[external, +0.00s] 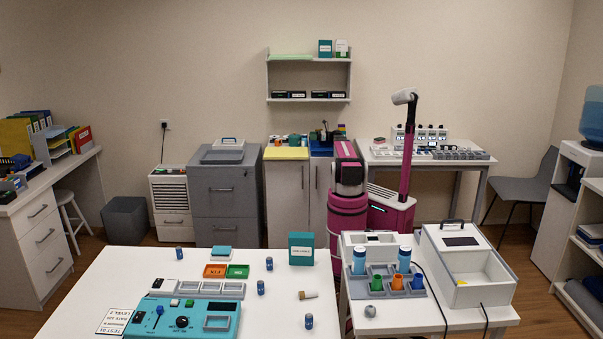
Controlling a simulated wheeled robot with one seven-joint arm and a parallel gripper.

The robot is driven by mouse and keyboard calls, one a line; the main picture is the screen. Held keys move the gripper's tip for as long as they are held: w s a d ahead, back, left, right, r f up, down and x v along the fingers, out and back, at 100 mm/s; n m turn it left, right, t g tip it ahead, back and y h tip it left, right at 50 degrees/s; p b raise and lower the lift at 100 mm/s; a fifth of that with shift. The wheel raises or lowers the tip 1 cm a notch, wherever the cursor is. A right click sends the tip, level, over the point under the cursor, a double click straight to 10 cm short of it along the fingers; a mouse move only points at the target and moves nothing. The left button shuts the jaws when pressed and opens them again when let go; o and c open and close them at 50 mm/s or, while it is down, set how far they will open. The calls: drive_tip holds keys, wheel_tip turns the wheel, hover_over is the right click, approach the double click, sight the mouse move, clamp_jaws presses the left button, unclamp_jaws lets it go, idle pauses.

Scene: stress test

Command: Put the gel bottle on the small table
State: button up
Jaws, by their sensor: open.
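Two light-blue bottles with pale caps, one on the left (359,262) and one on the right (404,260), stand upright at a grey rack on the right front table. I cannot tell whether either is the gel bottle; no label is readable. That white table (408,321) is smaller than the wide white table (95,286) to its left; I cannot tell for certain that it is the small table. My magenta arm (349,205) stands behind the gap between these two tables. My gripper is not visible; the arm links or tables hide it.
Orange and green cups sit in the rack. A white open-topped box (472,292) takes up the right side of that table, with cables beside it. The wide table holds a teal device (185,322), a teal box (301,249) and several small blue vials. Cabinets stand behind.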

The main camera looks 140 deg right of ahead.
sight(305, 135)
drive_tip(key=shift+w+a+x, duration=0.1)
drive_tip(key=shift+a+x, duration=0.05)
drive_tip(key=shift+x, duration=1.3)
drive_tip(key=shift+w+a+x, duration=0.1)
drive_tip(key=shift+w+x, duration=0.05)
drive_tip(key=shift+x, duration=1.3)
drive_tip(key=shift+r, duration=0.15)
drive_tip(key=c, duration=1.1)
drive_tip(key=shift+r, duration=0.1)
